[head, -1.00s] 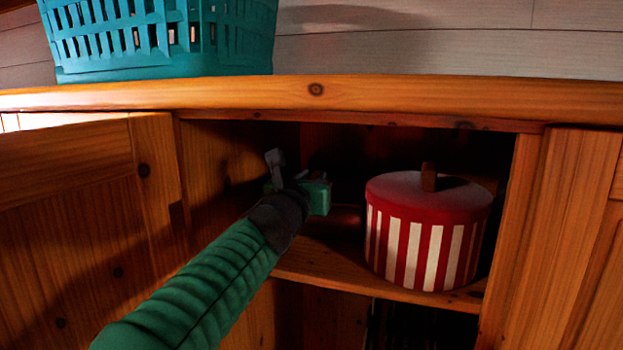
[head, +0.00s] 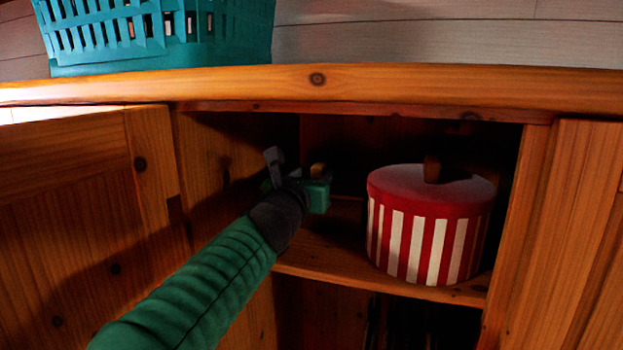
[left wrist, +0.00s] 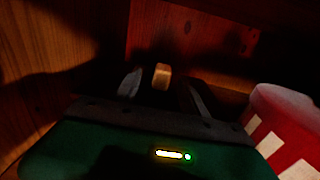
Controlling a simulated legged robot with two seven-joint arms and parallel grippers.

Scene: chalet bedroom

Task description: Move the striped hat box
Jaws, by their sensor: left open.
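The striped hat box (head: 425,240) is round, with red and white stripes, a red lid and a brown knob on top. It stands upright on the cabinet shelf (head: 335,275), toward the right side. My left gripper (head: 294,170) is inside the cabinet, left of the box and apart from it. It is open, and I see nothing held. In the left wrist view the fingers (left wrist: 163,92) point into the dark cabinet, and part of the hat box (left wrist: 290,125) shows at the right edge. My right gripper is not in view.
A small tan thing (left wrist: 162,76) shows beyond the fingers; I cannot tell what it is. A teal basket (head: 155,35) stands on the cabinet top (head: 420,80). Cabinet doors stand at left (head: 80,210) and right (head: 575,240).

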